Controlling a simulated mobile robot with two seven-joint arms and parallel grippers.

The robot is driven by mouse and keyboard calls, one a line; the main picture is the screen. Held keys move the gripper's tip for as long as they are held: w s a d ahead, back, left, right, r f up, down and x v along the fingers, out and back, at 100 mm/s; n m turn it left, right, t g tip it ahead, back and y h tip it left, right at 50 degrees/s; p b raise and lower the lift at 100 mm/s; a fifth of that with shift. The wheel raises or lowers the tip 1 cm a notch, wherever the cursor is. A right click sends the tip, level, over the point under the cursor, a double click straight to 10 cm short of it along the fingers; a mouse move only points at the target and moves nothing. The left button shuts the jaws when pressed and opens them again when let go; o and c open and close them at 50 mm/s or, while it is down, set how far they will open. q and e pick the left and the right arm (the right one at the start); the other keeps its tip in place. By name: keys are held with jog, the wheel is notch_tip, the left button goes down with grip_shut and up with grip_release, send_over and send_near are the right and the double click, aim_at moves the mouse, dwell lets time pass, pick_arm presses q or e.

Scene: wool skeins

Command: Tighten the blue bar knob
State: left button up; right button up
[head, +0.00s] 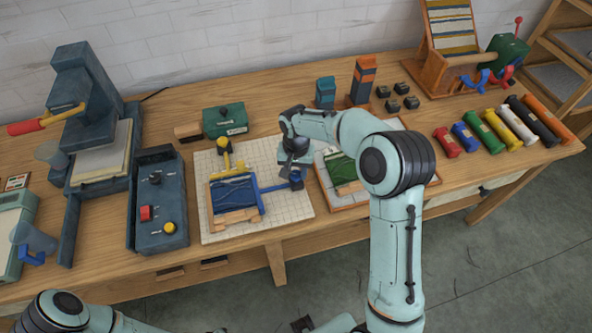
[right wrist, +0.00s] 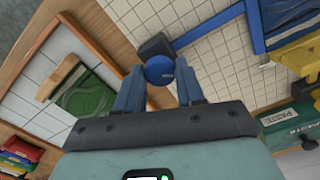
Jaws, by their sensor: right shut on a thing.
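The blue bar knob (right wrist: 159,69) is a round blue knob at the end of a blue bar (right wrist: 210,26), beside a dark block. My right gripper (right wrist: 159,80) is shut on the knob, one finger on each side. In the head view my right gripper (head: 294,160) comes down over the bar's right end (head: 296,181) and hides much of the knob. The blue bar (head: 273,187) runs left to a blue frame (head: 260,200) around a blue piece (head: 232,193) with wooden strips. My left gripper is not in view.
The frame lies on a white gridded board (head: 220,234). A wooden tray (head: 324,184) with a green piece is close right. A dark tray (head: 151,235) is left. Several coloured rolls (head: 491,132) lie far right.

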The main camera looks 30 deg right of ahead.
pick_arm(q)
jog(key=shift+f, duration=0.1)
pick_arm(e)
jog(key=shift+m, duration=0.3)
jog(key=m, duration=0.2)
jog(key=shift+m, duration=0.4)
jog(key=m, duration=0.2)
jog(key=shift+m+b, duration=0.3)
jog(key=shift+b, duration=0.05)
jog(key=m, duration=0.3)
jog(key=shift+m, duration=0.3)
jog(key=m, duration=0.2)
jog(key=shift+w+r+m, duration=0.1)
jog(key=shift+m, duration=0.3)
jog(key=m+p, duration=0.1)
jog(key=m, duration=0.3)
jog(key=shift+m+p, duration=0.3)
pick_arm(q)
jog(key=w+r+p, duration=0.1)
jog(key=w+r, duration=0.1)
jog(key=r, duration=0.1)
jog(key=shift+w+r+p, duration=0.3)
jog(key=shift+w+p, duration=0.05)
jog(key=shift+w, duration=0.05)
pick_arm(e)
jog(key=m, duration=0.4)
jog(key=shift+m, duration=0.4)
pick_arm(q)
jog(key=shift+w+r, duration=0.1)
